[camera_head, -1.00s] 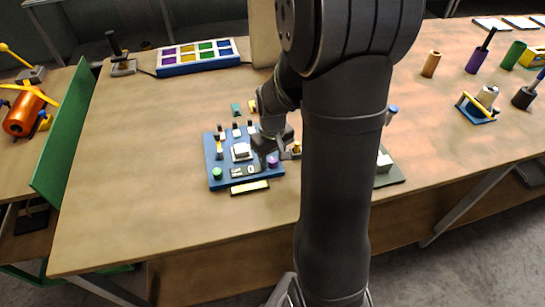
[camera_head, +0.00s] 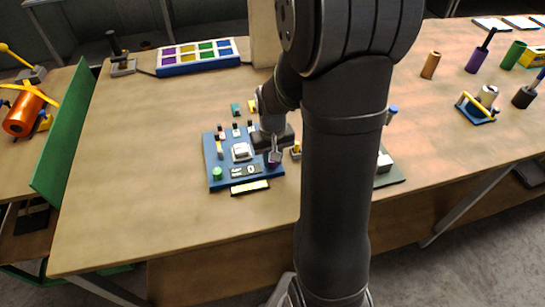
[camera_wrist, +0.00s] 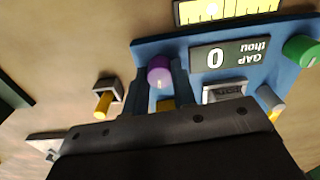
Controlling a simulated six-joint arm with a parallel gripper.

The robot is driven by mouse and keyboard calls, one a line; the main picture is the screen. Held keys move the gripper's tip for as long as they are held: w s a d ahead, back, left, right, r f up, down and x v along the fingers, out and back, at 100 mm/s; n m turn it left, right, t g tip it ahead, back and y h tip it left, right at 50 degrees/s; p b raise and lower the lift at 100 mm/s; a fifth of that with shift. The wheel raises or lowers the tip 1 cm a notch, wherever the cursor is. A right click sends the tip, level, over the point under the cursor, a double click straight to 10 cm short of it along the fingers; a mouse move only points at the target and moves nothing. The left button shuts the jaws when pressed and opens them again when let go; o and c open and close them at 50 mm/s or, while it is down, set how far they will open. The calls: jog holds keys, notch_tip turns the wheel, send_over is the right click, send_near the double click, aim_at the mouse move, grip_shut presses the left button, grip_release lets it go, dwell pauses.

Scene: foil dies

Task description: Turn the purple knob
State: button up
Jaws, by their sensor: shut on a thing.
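The purple knob (camera_wrist: 159,72) sits at the corner of a blue panel (camera_wrist: 150,45) in the wrist view. In the head view the panel (camera_head: 213,180) lies on the table, and the knob (camera_head: 274,163) is mostly covered by my gripper. My gripper (camera_wrist: 160,80) has its two dark fingers on either side of the knob, shut on it. In the head view my gripper (camera_head: 274,156) points down at the panel's right front corner. A display (camera_wrist: 229,54) beside the knob reads "GAP thou" and 0, upside down in the wrist view.
A green knob (camera_head: 217,173) stands at the panel's left front corner. A yellow scale strip (camera_head: 249,187) lies along its front edge. A small block with an orange peg (camera_wrist: 103,103) stands close beside the panel. The table (camera_head: 150,200) is clear to the left.

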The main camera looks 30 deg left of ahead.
jog(key=m, duration=0.4)
jog(key=shift+m, duration=0.3)
jog(key=m, duration=0.3)
jog(key=shift+m, duration=0.3)
jog(key=m, duration=0.8)
jog(key=shift+m, duration=0.3)
jog(key=o, duration=1)
